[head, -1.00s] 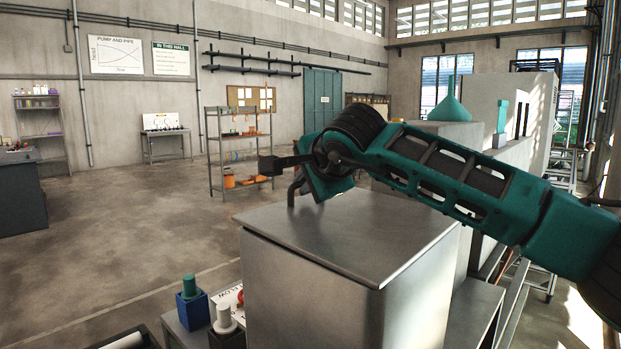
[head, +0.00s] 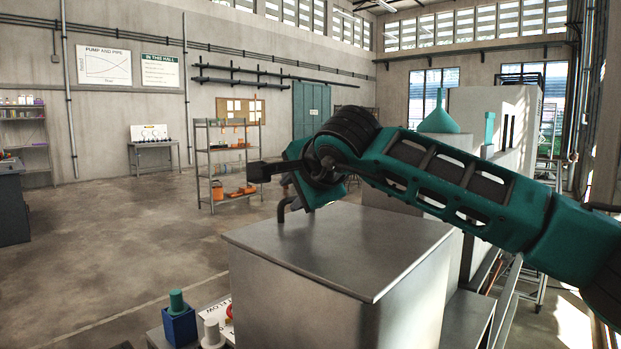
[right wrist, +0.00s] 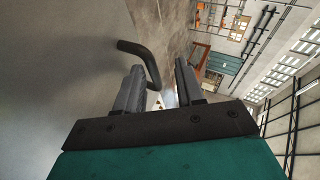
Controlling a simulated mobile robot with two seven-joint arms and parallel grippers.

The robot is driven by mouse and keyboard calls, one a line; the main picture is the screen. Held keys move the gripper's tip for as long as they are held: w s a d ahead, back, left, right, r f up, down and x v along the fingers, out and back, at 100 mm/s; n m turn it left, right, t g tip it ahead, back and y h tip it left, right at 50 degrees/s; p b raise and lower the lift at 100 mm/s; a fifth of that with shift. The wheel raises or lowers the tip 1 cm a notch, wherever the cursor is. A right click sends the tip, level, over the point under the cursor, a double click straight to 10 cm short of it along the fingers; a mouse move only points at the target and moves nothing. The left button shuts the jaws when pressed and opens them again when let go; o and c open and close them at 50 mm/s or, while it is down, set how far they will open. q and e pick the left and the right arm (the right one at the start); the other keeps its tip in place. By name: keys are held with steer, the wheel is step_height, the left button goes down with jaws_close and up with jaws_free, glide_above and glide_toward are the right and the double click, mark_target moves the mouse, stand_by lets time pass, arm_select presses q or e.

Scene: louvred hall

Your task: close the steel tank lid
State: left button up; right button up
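The steel tank (head: 300,310) is a brushed box at the lower centre of the head view. Its flat lid (head: 345,250) lies over the top and looks about level; whether a thin gap is left under it I cannot tell. A dark bent handle (head: 283,207) stands at the lid's far left edge. My right gripper (head: 254,172) is above and beyond that edge, its arm crossing over the lid. In the right wrist view, my gripper (right wrist: 159,75) is open, with the handle (right wrist: 143,55) by the left finger, its end between the fingers; contact is unclear. My left gripper is out of view.
A blue block with a green knob (head: 178,322) and a white knob (head: 212,333) stand on a bench at the tank's left. Pale machinery with a green funnel (head: 438,118) is behind at right. The floor (head: 130,235) at left is open; an orange-stocked shelf (head: 228,165) stands beyond.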

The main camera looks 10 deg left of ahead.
steer(key=b+v, duration=0.2)
steer(key=v, duration=0.8)
steer(key=shift+s, duration=0.25)
steer(key=shift+s+d, duration=0.1)
